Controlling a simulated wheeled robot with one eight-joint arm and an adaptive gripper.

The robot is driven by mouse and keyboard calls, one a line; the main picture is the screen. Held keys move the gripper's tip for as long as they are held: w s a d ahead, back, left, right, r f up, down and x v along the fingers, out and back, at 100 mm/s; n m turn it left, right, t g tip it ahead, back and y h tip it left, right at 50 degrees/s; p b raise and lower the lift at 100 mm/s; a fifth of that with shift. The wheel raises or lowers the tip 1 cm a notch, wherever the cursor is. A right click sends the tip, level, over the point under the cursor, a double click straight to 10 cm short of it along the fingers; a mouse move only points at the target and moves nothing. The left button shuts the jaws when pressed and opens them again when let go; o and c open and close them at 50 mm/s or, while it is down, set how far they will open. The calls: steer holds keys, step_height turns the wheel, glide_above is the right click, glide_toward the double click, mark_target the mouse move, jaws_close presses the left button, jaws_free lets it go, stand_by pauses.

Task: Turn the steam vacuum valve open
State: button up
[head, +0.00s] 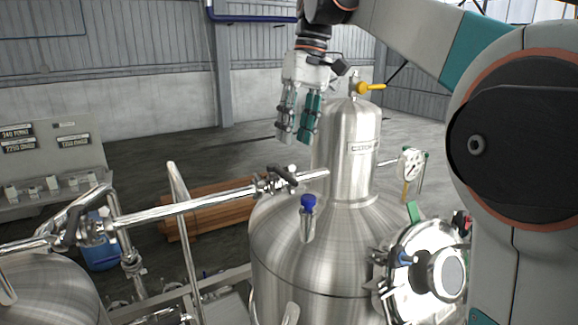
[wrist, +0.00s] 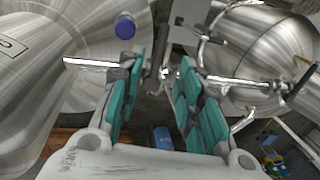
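A valve (head: 278,180) with a dark handle sits on the horizontal steel pipe (head: 190,207) where it meets the neck of the large tank (head: 350,235). No label says which valve is the steam vacuum valve. My gripper (head: 296,138) points down above this pipe valve, apart from it. In the wrist view my gripper (wrist: 160,85) is open, with teal pads on both sides and nothing held between them. The pipe (wrist: 90,64) passes below the fingers there. The fingers hide part of the pipe and the valve's handle.
A yellow-handled valve (head: 370,87) tops the tank's neck, close to my gripper. A blue-capped fitting (head: 308,203) stands on the tank's shoulder. A gauge (head: 411,165) is at right. Another dark-handled valve (head: 75,228) is at the pipe's left end. Lumber (head: 215,205) lies on the floor.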

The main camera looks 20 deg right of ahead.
mark_target(285, 176)
steer(key=f, duration=0.2)
steer(key=a+f, duration=0.1)
steer(key=f, duration=0.2)
steer(key=f+p, duration=0.1)
steer(key=f, duration=0.2)
steer(key=shift+s+a+f, duration=0.1)
steer(key=shift+s+a, duration=0.1)
steer(key=shift+a, duration=0.05)
jaws_close()
